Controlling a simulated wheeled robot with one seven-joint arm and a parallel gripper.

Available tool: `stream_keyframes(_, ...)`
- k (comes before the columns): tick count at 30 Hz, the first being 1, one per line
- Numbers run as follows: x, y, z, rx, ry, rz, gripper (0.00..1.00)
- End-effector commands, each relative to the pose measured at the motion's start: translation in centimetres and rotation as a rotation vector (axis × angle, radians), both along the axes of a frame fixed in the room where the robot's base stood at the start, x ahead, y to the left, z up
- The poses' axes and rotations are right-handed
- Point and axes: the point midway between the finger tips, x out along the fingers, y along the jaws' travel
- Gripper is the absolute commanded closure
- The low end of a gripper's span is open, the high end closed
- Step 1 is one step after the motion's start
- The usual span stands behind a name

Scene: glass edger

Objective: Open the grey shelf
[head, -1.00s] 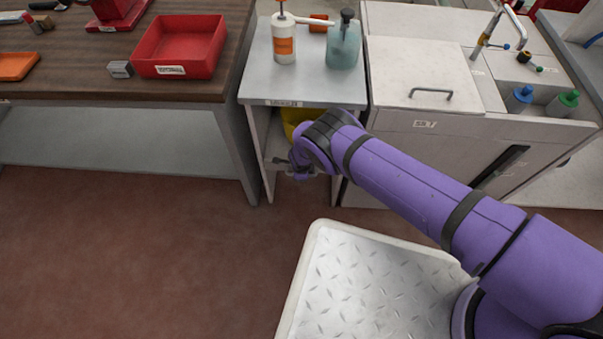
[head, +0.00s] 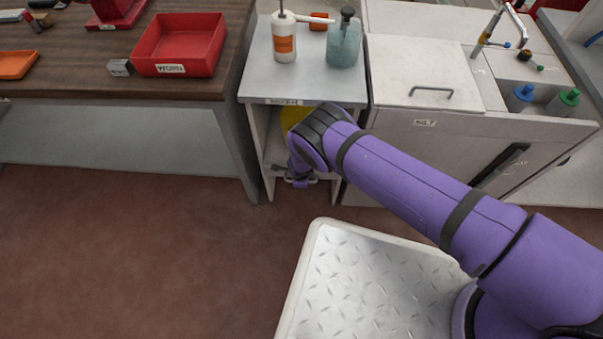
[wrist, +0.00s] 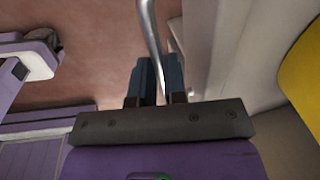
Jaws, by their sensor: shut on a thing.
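The grey shelf unit (head: 258,128) stands between the wooden workbench and the white sink cabinet. It has a label on its front edge and an opening below its top. A yellow thing (head: 291,117) shows inside, partly hidden by my arm; a yellow surface also shows at the right of the wrist view (wrist: 305,75). My gripper (head: 300,182) is low in front of the unit, mostly hidden by my wrist. In the wrist view, my gripper (wrist: 158,75) is shut on a thin metal bar handle (wrist: 148,25), which runs between its fingers.
On the unit's top stand a white bottle with an orange label (head: 284,40) and a bluish pump bottle (head: 344,45). The workbench (head: 110,88) is at left, the sink cabinet (head: 430,128) close at right. Red-brown floor (head: 130,250) in front is clear.

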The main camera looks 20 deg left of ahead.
Motion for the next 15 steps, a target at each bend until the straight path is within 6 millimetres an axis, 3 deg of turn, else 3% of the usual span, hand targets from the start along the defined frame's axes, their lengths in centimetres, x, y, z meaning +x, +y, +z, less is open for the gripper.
stream_keyframes(15,-13.2,-3.1,0.0,-0.002,0.004,0.0,1.0)
